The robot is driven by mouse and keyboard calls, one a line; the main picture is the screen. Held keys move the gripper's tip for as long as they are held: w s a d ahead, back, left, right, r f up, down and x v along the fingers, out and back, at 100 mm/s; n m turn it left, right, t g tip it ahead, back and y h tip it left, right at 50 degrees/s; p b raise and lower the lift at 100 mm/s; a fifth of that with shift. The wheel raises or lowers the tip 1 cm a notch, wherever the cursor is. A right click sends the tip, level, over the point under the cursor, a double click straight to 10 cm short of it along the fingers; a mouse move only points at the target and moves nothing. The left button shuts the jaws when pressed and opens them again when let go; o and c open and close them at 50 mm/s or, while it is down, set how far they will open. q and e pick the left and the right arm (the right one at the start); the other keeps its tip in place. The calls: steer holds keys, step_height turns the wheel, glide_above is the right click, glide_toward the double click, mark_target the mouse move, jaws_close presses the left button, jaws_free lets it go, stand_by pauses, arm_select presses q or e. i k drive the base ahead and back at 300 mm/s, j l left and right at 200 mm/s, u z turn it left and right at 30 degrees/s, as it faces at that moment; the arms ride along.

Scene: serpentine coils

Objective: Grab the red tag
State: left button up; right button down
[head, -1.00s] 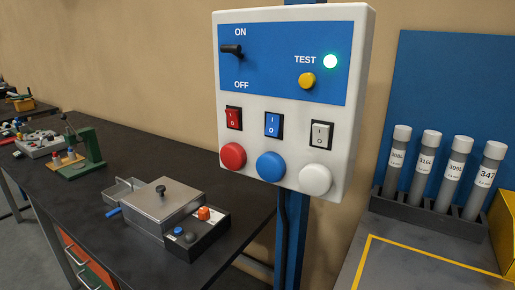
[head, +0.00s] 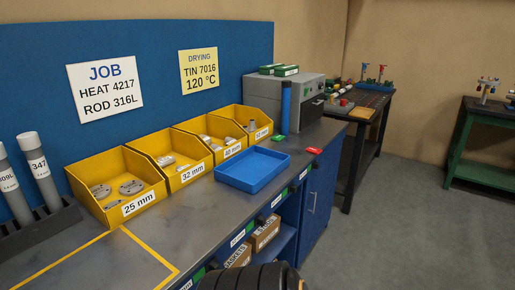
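A small flat red tag (head: 313,151) lies on the grey counter near its front edge, to the right of the blue tray (head: 225,177). A small green tag (head: 278,138) lies further back on the counter, in front of the oven-like grey box. Neither of my grippers can be made out in the head view. A dark ribbed part shows at the bottom edge, with no fingertips visible on it.
Yellow bins (head: 150,204) with size labels stand along the back of the counter (head: 130,262). A blue cylinder (head: 285,108) stands beside the grey box (head: 309,92). Cardboard boxes (head: 265,233) sit on the shelf below. Open floor (head: 400,225) lies to the right.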

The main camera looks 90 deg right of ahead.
mark_target(314, 150)
steer(key=z, duration=3.2)
steer(key=i+l+u, duration=0.15)
steer(key=u, duration=0.55)
steer(key=i+l+u, duration=0.35)
steer(key=l, duration=0.3)
steer(key=i+l+u, duration=0.15)
steer(key=l, duration=0.2)
steer(key=i+l+u, duration=0.15)
steer(key=l, duration=0.2)
steer(key=l+u, duration=0.15)
steer(key=l, duration=0.25)
steer(key=i, duration=0.05)
